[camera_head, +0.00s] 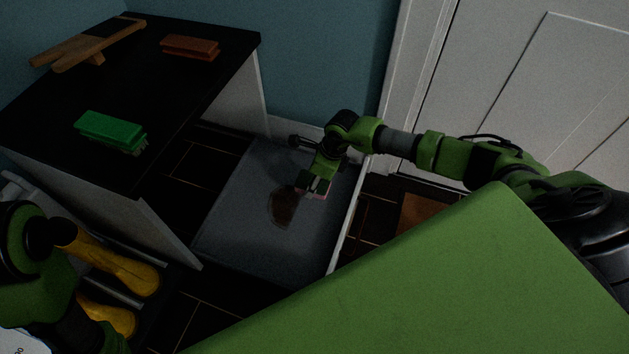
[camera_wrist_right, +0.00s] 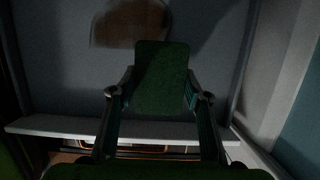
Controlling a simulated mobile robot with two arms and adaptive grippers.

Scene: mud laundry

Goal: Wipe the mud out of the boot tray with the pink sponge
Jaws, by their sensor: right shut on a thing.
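The boot tray is a grey, shallow tray (camera_head: 235,235) on the floor; its floor and pale rim also show in the wrist view (camera_wrist_right: 60,128). A brown mud patch (camera_head: 282,207) lies near its middle and shows at the top of the wrist view (camera_wrist_right: 130,22). My right gripper (camera_head: 314,186) is low over the tray, just right of the mud, pointing down. It is shut on the pink sponge (camera_head: 318,195), of which only a thin pink edge shows. In the wrist view the green finger parts hide the sponge. My left arm is at lower left; its fingertips are not visible.
A black-topped bench (camera_head: 120,80) stands left of the tray, with a green brush (camera_head: 111,130), a reddish-brown brush (camera_head: 190,47) and a wooden boot jack (camera_head: 88,45) on it. Yellow boots (camera_head: 120,270) are below it. A brown mat (camera_head: 425,213) lies right, by the white door (camera_head: 540,90).

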